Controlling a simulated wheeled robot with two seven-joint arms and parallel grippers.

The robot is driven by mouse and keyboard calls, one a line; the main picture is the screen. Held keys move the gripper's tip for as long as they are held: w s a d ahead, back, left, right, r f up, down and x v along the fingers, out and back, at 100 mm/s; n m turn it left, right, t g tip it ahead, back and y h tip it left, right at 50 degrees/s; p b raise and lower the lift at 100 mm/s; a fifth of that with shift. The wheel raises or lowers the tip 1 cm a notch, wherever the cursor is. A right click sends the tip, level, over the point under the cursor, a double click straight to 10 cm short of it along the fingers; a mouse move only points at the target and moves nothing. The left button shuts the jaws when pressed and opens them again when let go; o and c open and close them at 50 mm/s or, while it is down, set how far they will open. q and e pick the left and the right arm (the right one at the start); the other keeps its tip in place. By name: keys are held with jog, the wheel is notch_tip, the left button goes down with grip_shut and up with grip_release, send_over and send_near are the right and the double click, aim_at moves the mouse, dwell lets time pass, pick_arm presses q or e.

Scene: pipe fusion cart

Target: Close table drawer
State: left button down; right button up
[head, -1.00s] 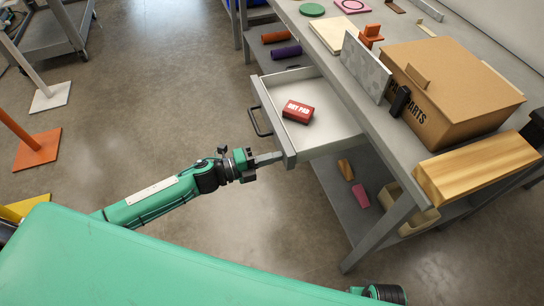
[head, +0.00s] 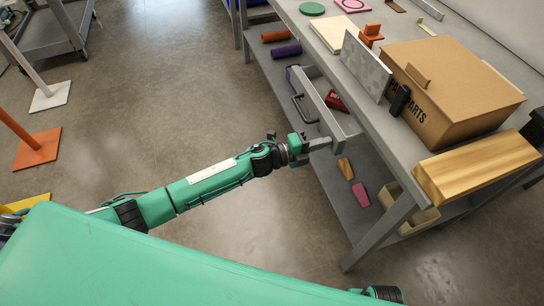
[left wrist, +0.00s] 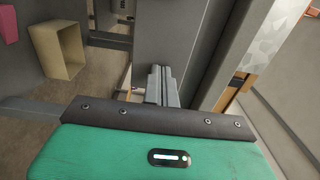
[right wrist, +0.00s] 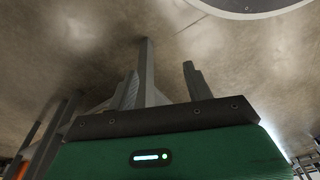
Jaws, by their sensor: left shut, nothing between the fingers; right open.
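The table drawer (head: 323,102) is a grey drawer under the workbench top, now only partly out, with a dark bar handle (head: 299,108) on its front. A red box (head: 337,101) lies inside and is mostly hidden by the drawer front and the bench top. My left gripper (head: 325,142) is shut and empty, with its fingertips against or very close to the near end of the drawer front. Its fingers also show in the left wrist view (left wrist: 160,85), close to a grey panel. My right gripper (right wrist: 165,78) is open and empty over bare floor, away from the drawer.
The workbench (head: 362,108) carries a cardboard box (head: 450,95), a wooden block (head: 478,168) and a grey panel (head: 366,66). The lower shelf (head: 340,215) holds coloured pieces and a beige bin (head: 418,222).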

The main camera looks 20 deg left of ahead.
aim_at(344, 136)
pick_arm(q)
jog(key=x, duration=0.6)
jog(key=shift+b, duration=0.4)
jog(key=shift+w+d, duration=0.35)
jog(key=shift+d, duration=0.1)
jog(key=shift+r, duration=0.15)
pick_arm(e)
jog(key=r, duration=0.2)
jog(key=w+r, duration=0.1)
jog(key=shift+r+t, duration=0.3)
jog(key=shift+r, duration=0.05)
pick_arm(q)
jog(key=shift+r, duration=0.1)
